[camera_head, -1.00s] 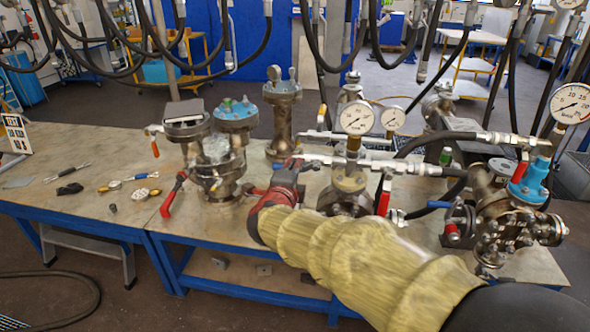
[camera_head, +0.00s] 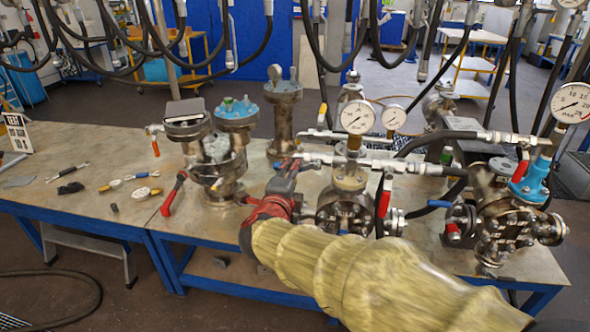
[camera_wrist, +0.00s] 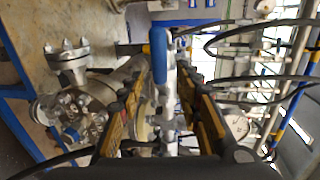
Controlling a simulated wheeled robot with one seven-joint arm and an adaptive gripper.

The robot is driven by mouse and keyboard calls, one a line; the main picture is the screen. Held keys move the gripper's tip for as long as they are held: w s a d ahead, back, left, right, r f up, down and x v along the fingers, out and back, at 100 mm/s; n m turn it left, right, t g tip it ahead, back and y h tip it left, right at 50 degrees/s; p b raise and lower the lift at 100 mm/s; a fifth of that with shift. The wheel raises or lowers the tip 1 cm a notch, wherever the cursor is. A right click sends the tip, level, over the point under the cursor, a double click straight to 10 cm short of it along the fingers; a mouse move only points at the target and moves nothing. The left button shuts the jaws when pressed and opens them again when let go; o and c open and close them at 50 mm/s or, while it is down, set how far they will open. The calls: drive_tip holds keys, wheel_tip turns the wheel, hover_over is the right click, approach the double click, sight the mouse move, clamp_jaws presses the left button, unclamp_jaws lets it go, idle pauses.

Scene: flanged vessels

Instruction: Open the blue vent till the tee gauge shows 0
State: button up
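A blue lever handle (camera_wrist: 159,55), likely the vent, lies lengthwise between my fingertips in the wrist view, on a silvery fitting. My gripper (camera_wrist: 164,72) is open around it, one finger on each side; I cannot tell whether either finger touches it. Two white gauges, a larger one (camera_head: 357,116) and a smaller one (camera_head: 393,117), stand above that pipework. Which is the tee gauge is unclear, and their readings are too small to read.
A flanged vessel with a red lever (camera_head: 172,195) stands left of my gripper. A red handle (camera_head: 383,205) hangs to its right. Another vessel with a gauge (camera_head: 571,103) stands far right. Black hoses (camera_head: 325,60) hang above. The bench's left (camera_head: 60,155) has clear room around small tools.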

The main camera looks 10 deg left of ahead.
drive_tip(key=s+r, duration=0.1)
drive_tip(key=s, duration=0.6)
drive_tip(key=shift+s+r, duration=0.15)
drive_tip(key=shift+r, duration=0.1)
drive_tip(key=shift+a, duration=0.1)
